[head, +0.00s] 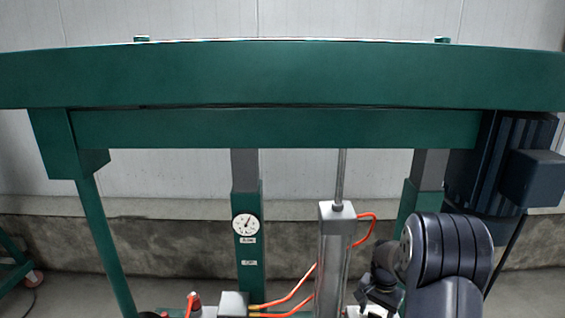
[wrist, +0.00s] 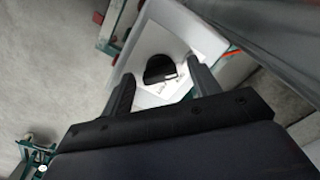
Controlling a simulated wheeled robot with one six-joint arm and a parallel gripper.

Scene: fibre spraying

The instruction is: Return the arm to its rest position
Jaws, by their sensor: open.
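My arm (head: 447,255) shows at the lower right of the head view, folded with a dark rounded joint in front of the green machine. My gripper (wrist: 161,72) is in the wrist view, its two dark fingers spread apart with nothing held between them. Beyond the fingers, a white panel (wrist: 188,30) with small printed marks carries a black rounded piece (wrist: 160,68). That piece appears in the gap between the fingers; how far off it is I cannot tell. In the head view the fingertips cannot be made out.
A wide green beam (head: 280,75) spans the head view. Below it stand a grey cylinder (head: 335,250) with orange hoses (head: 290,297), a post with a round gauge (head: 246,224), and a dark motor (head: 500,165) close to my arm. Bare floor (wrist: 50,60) lies left in the wrist view.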

